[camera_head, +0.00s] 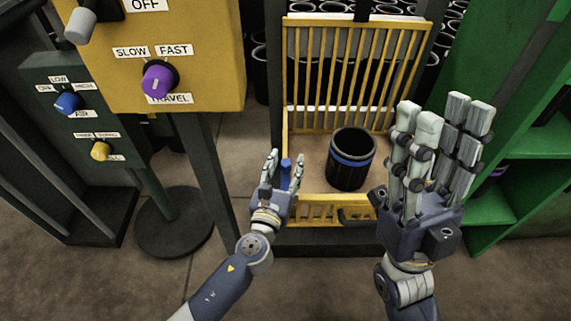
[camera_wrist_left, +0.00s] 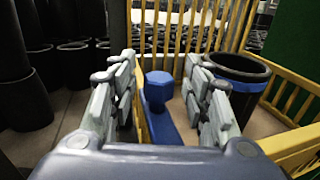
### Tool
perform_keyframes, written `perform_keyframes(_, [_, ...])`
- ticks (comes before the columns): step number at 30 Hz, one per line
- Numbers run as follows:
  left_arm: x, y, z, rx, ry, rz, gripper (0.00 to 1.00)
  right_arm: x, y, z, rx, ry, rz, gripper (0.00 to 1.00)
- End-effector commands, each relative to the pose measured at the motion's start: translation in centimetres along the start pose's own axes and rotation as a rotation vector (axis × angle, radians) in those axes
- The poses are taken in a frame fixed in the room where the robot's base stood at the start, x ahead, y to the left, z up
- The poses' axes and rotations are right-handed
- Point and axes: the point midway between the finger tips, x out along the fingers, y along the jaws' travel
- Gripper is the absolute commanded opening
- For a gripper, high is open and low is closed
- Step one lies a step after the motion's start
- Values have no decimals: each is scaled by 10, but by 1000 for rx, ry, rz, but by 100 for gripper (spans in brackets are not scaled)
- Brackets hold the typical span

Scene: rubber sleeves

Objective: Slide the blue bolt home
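The blue bolt (camera_head: 286,170) is at the front left corner of the yellow cage. In the left wrist view its round blue knob (camera_wrist_left: 158,88) stands above a blue bar (camera_wrist_left: 170,130). My left gripper (camera_head: 284,163) is open, with one finger on each side of the knob. Gaps show between knob and fingers in the wrist view (camera_wrist_left: 158,75). My right gripper (camera_head: 442,115) is open and empty, fingers pointing up, to the right of the cage front. The bolt's far end and its seat are hidden.
A black sleeve with a blue band (camera_head: 351,160) stands inside the cage, right of the bolt. The low yellow front gate (camera_head: 312,212) has a dark handle. A yellow control panel (camera_head: 205,60) is at left and green shelving (camera_head: 520,150) at right.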

Motion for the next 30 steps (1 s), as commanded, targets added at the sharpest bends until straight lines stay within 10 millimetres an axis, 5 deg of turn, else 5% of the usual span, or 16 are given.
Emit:
perform_keyframes(8, [-16,0,-1,0,1,1,44,0,0,0,1,0,0,40])
perform_keyframes(21, [-102,0,-1,1,2,-1,44,0,0,0,1,0,0,40])
perform_keyframes(30, [-121,0,0,0,0,1,44,0,0,0,1,0,0,40])
